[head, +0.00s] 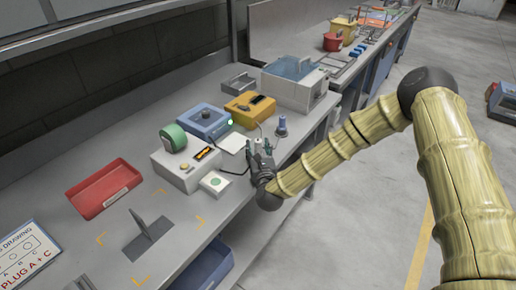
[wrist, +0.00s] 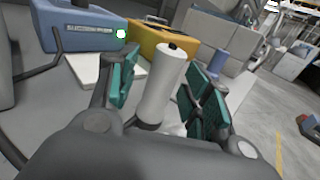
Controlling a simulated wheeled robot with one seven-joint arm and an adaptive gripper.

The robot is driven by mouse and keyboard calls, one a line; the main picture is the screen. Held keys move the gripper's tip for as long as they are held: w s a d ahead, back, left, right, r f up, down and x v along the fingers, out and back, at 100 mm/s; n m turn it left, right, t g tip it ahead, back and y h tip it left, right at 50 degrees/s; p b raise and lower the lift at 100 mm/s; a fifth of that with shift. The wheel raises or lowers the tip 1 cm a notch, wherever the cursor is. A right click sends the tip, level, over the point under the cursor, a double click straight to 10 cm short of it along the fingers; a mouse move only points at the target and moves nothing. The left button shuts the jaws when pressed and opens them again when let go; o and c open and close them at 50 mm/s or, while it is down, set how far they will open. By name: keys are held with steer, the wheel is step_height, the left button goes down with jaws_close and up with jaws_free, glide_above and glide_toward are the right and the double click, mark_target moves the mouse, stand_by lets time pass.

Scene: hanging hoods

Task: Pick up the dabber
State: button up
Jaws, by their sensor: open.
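A white upright cylinder with a dark tip, which looks like the dabber (wrist: 163,82), stands between the two green-padded fingers of my gripper (wrist: 166,90) in the wrist view. The fingers are apart, with a gap showing on each side of it. Its lower end is partly hidden by my gripper. In the head view my gripper (head: 261,150) is low over the bench near its front edge, and the white cylinder is mostly hidden there.
A blue-handled post (head: 282,123) stands to the right. Behind are a blue box (head: 204,120) and a yellow box (head: 250,107). A white box with a display (head: 186,165) and a small white button box (head: 215,183) stand left. A red tray (head: 103,188) lies further left.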

mark_target(259, 144)
steer(key=shift+w, duration=0.1)
jaws_close()
stand_by(0.3)
steer(key=shift+r+b, duration=0.4)
steer(key=shift+r, duration=0.1)
step_height(259, 144, up, 2)
steer(key=shift+r+b, duration=0.1)
steer(key=shift+b, duration=0.5)
steer(key=s+d+r+b, duration=0.1)
steer(key=s+b, duration=0.3)
steer(key=s, duration=1.2)
steer(key=shift+d+r, duration=0.35)
steer(key=shift+r, duration=0.05)
